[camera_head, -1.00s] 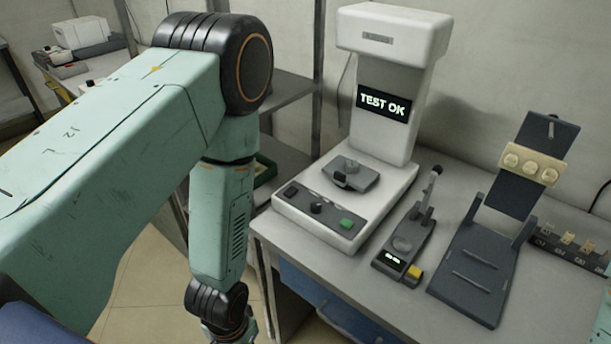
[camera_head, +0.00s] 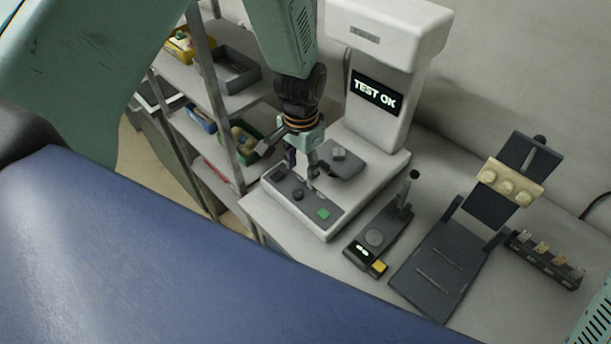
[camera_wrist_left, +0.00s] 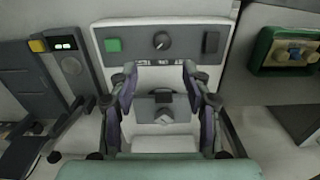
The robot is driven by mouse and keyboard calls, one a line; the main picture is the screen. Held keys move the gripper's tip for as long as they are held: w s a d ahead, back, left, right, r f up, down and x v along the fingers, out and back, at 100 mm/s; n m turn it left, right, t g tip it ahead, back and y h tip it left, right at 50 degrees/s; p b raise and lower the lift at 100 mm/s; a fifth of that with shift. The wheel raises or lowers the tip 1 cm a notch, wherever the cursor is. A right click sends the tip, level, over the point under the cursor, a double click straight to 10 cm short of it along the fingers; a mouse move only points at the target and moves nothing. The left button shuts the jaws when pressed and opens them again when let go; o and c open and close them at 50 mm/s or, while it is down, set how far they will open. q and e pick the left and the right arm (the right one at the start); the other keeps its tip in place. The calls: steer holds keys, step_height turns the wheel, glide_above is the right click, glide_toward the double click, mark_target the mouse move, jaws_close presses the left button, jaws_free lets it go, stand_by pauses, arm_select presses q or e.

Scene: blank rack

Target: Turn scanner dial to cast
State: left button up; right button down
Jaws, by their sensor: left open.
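The scanner (camera_head: 385,75) is a tall white machine whose screen (camera_head: 377,92) reads TEST OK. Its dark front panel (camera_head: 279,178) carries a round black dial (camera_head: 298,195) and a green button (camera_head: 323,214). In the left wrist view the dial (camera_wrist_left: 161,41) shows a light mark; the small lettering beside it is unreadable. My left gripper (camera_head: 303,172) is over the scanner base, close to the panel. In the left wrist view its fingers (camera_wrist_left: 159,70) are spread, empty and apart from the dial. My right gripper is out of view.
A dark stage (camera_head: 343,162) with a small grey block sits behind the panel. To the right stand a small device with a yellow button (camera_head: 380,267) and a dark tilted stand (camera_head: 440,265). Shelves with bins (camera_head: 235,72) are at left.

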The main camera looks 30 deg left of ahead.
mark_target(298, 193)
arm_select(q)
steer(key=shift+s+f, duration=0.25)
steer(key=shift+f, duration=0.15)
steer(key=f, duration=0.1)
steer(key=a+f, duration=0.1)
steer(key=f, duration=0.2)
steer(key=shift+s+a, duration=0.25)
steer(key=shift+s, duration=0.1)
steer(key=shift+w+d+f, duration=0.15)
steer(key=shift+w+f, duration=0.05)
steer(key=shift+f, duration=0.4)
steer(key=shift+w+d+f, duration=0.1)
steer(key=shift+w+f, duration=0.05)
steer(key=shift+f, duration=0.45)
steer(key=shift+d+f, duration=0.25)
steer(key=shift+d, duration=0.15)
steer(key=shift+s+a, duration=0.35)
steer(key=shift+a, duration=0.1)
steer(key=shift+w+f, duration=0.1)
steer(key=shift+w, duration=0.1)
steer(key=c, duration=0.3)
steer(key=shift+w+d, duration=0.15)
steer(key=shift+d, duration=0.15)
steer(key=c, duration=0.3)
steer(key=shift+s+a, duration=0.1)
steer(key=shift+s, duration=0.1)
jaws_close()
